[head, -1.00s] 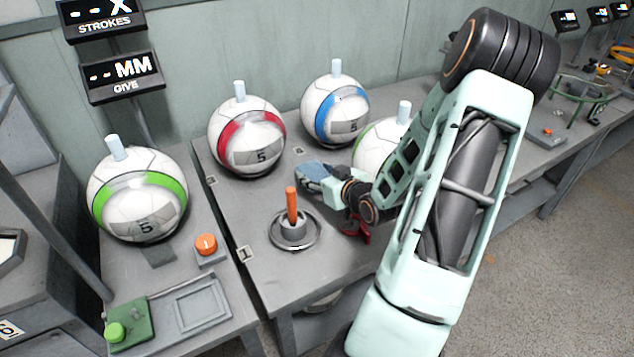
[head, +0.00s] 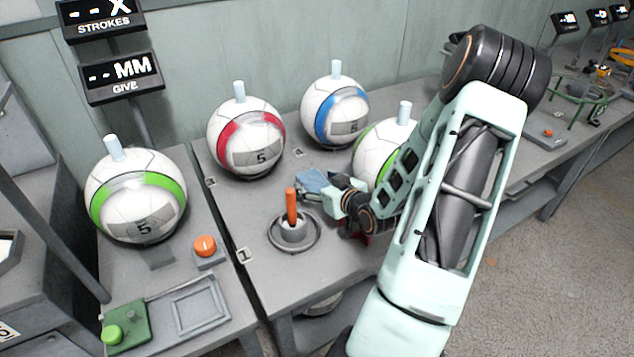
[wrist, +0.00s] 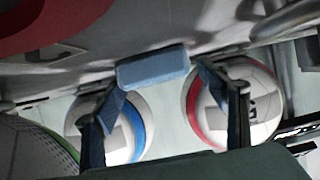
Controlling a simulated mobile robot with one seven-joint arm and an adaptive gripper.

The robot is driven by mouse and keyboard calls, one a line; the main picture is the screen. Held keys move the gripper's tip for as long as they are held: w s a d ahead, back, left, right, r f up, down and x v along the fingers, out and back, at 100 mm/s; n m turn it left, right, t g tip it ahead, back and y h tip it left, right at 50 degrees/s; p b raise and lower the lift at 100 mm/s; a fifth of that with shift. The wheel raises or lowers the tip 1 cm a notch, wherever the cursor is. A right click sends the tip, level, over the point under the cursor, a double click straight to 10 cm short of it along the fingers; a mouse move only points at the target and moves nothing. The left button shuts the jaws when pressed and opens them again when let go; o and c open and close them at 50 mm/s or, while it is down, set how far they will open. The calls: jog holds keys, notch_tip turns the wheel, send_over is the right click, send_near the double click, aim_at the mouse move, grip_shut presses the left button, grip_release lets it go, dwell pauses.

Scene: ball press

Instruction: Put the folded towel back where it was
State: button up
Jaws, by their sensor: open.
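The folded towel is a small light-blue block (wrist: 152,66) at the upper middle of the wrist view, which shows the balls upside down. My gripper (wrist: 156,84) has its two dark fingers spread, with the tips by the towel's two ends. I cannot tell whether they touch it. In the head view my gripper (head: 312,190) is low over the table, right of the orange-handled ring stand. A blue patch shows at its fingers, but towel and fingers are hard to tell apart there.
A red-banded ball (head: 246,137), a blue-banded ball (head: 335,110) and a green-banded ball (head: 385,145) stand behind my gripper. The orange-handled ring stand (head: 293,232) is close on its left. A red thing (head: 362,239) shows partly below my arm.

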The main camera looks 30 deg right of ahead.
aim_at(342, 221)
jog(key=shift+r, duration=0.25)
jog(key=s, duration=0.8)
jog(key=s+p, duration=0.1)
jog(key=s, duration=0.3)
jog(key=shift+s+a+r, duration=0.1)
jog(key=shift+s+a, duration=0.25)
jog(key=shift+s, duration=0.2)
jog(key=shift+a, duration=0.1)
